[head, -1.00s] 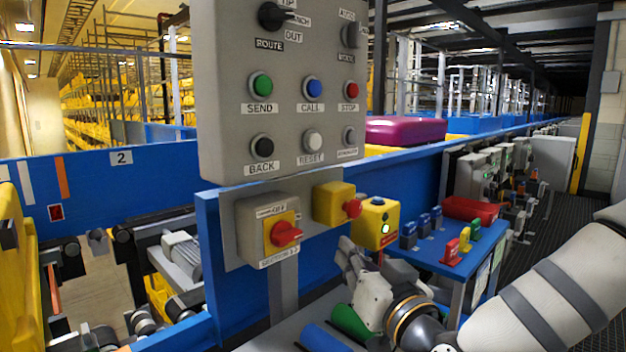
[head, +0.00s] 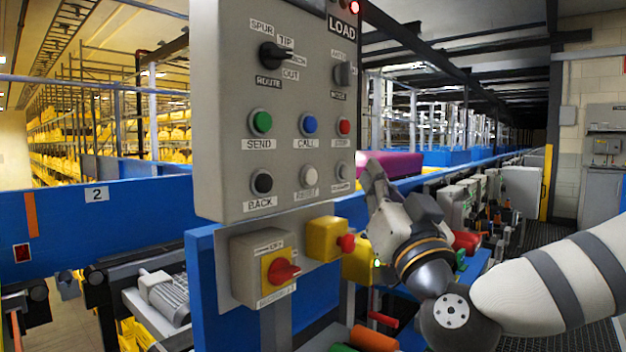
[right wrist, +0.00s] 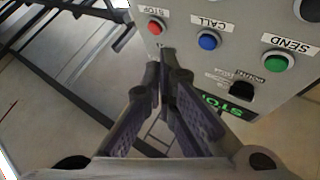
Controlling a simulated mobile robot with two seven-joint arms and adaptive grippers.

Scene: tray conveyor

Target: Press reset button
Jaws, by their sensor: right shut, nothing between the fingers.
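The reset button (head: 309,175) is white and round. It sits in the lower row of the grey control panel (head: 225,190), above its RESET label, and looks unpressed. In the head view my right gripper (head: 372,172) is up by the panel's lower right edge, to the right of the reset button, fingers pointing up. It is shut and empty. In the right wrist view its fingertips (right wrist: 163,62) appear below the red stop button (right wrist: 156,27); contact cannot be told. The reset button is outside that view. My left gripper is not in view.
Other buttons sit close by: blue call (head: 308,123), green send (head: 261,122) and black back (head: 262,182). Below the panel are a red rotary switch (head: 283,271) and a yellow box with a red knob (head: 325,240). A blue conveyor wall (head: 110,208) runs left.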

